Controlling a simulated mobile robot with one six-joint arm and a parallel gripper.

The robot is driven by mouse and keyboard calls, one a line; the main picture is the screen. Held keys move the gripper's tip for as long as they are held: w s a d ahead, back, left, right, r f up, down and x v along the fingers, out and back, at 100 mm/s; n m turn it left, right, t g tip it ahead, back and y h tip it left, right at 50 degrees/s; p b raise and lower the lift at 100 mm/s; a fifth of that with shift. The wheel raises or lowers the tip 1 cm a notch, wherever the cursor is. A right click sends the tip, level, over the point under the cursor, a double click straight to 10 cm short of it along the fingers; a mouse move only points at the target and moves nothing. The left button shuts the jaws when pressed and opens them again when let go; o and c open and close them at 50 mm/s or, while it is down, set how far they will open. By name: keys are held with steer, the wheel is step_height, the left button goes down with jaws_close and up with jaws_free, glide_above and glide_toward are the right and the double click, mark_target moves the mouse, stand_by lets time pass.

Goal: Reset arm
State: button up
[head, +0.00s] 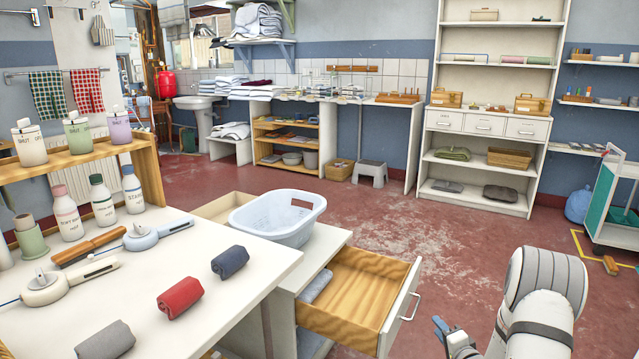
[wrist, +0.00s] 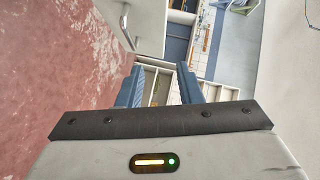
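My arm rises at the lower right of the head view, over the red floor. My gripper (head: 450,330) is partly in that view, to the right of the open drawer and apart from it. In the wrist view my gripper (wrist: 158,85) shows two blue fingers standing apart with nothing between them. It is open and empty. The wrist picture is turned sideways, with the floor on its left.
A white basket (head: 278,215) stands behind the drawer. A trolley (head: 612,205) stands at the right. The red floor (head: 400,215) between is clear.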

steer(key=s+a+r+n+g+h+p, duration=0.2)
steer(key=r+p, duration=0.2)
steer(key=r, duration=0.5)
steer(key=s+a+r+n+g+h+p, duration=0.15)
steer(key=r+p, duration=0.25)
steer(key=r, duration=0.5)
steer(key=s+a+r+n+g+h+p, duration=0.15)
steer(key=r+p, duration=0.25)
steer(key=r, duration=0.6)
steer(key=s+a+r+n+g+p, duration=0.2)
steer(key=s+a+r+p, duration=0.2)
steer(key=s, duration=0.5)
steer(key=s+a+r+n+g+y+p, duration=0.1)
steer(key=s+a+r+n+g+p, duration=0.2)
steer(key=s+r, duration=0.5)
steer(key=s+a+r+n+g+p, duration=0.2)
steer(key=s+a+r+p, duration=0.3)
steer(key=s, duration=0.7)
step_height(320, 180, up, 2)
steer(key=shift+a+r+n+g+y+p, duration=0.1)
steer(key=shift+a+n+g+y+p, duration=0.3)
steer(key=shift+g, duration=0.3)
steer(key=shift+a, duration=0.15)
